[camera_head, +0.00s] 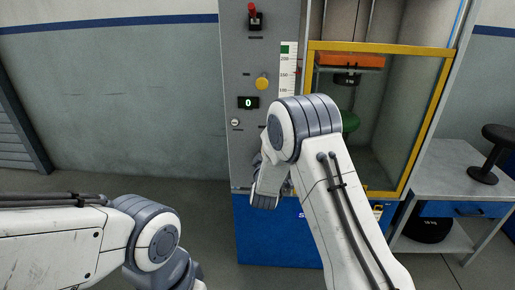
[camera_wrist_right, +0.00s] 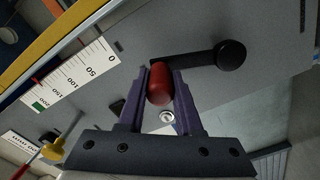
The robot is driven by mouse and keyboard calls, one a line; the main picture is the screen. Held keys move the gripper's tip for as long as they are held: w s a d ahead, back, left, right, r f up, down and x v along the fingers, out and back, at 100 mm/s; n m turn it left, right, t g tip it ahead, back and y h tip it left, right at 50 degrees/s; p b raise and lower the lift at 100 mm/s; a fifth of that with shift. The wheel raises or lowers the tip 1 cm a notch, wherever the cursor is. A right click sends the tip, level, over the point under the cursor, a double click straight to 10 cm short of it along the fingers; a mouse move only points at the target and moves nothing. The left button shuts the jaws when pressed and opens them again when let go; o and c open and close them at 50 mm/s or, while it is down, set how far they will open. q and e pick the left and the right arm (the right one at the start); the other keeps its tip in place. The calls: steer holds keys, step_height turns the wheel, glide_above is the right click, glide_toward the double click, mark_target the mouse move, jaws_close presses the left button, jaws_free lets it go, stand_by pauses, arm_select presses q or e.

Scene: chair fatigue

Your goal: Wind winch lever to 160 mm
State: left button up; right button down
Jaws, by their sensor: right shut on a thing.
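The winch lever (camera_wrist_right: 190,59) is a black crank arm with a round black hub (camera_wrist_right: 230,55) and a red knob (camera_wrist_right: 159,85), in the right wrist view. My right gripper (camera_wrist_right: 160,90) has its purple fingers shut on the red knob. In the head view my right arm hides the lever and this gripper. The white mm scale (camera_head: 287,75) is on the grey machine front, with a small red pointer (camera_head: 298,71) close to the 150 mark; its exact reading is too small to tell. My left arm is at the lower left, its gripper out of frame.
A yellow-framed glass enclosure (camera_head: 440,100) holds an orange block (camera_head: 350,60) with a black weight (camera_head: 346,79) under it and a green part (camera_head: 350,122). A yellow knob (camera_head: 262,83), red-handled switch (camera_head: 255,18) and display (camera_head: 248,102) reading 0 sit on the panel. A side table (camera_head: 445,162) stands right.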

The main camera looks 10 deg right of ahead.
stand_by(0.3)
steer(key=c, duration=0.6)
jaws_free()
steer(key=shift+s+a, duration=0.1)
steer(key=shift+s, duration=0.05)
steer(key=v, duration=1)
steer(key=shift+s, duration=0.1)
